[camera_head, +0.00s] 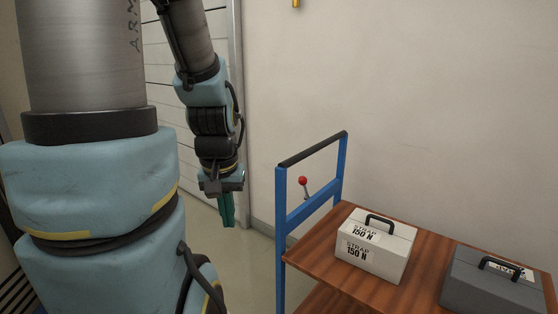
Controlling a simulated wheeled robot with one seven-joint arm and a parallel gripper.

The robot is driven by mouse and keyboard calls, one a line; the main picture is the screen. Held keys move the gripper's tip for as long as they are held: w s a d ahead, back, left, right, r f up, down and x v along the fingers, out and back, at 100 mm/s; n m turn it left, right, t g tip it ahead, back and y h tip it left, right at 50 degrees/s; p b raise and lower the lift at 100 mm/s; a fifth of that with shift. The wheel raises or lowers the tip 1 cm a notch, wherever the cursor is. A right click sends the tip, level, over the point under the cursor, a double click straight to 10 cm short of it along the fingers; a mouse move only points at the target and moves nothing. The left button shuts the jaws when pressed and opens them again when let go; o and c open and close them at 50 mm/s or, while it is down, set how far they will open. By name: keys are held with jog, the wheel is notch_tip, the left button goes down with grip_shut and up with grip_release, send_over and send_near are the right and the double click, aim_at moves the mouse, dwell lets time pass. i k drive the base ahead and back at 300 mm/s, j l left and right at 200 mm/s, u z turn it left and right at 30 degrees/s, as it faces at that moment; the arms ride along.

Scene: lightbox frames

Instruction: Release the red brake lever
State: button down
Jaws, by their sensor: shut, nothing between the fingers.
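The red brake lever (303,182) is a red ball on a short metal stem. It stands at the blue handle frame of a cart (282,215), near the frame's crossbar. My gripper (227,212) hangs pointing down to the left of the cart, with its green fingers shut and empty. It is apart from the lever and from the cart frame. The foot of the lever's stem is partly hidden by the crossbar.
The cart's wooden top (420,262) carries a white box (378,250) marked "STRAP 150 N" and a grey box (490,285), both with black handles. A plain wall (420,90) stands behind. A slatted pale door (165,75) is behind my arm.

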aim_at(302, 180)
jog(key=i+j+z, duration=0.25)
jog(key=i+j, duration=0.15)
jog(key=i+j+z, duration=0.25)
jog(key=j, duration=0.4)
jog(key=i+l, duration=0.05)
jog(key=i, duration=0.05)
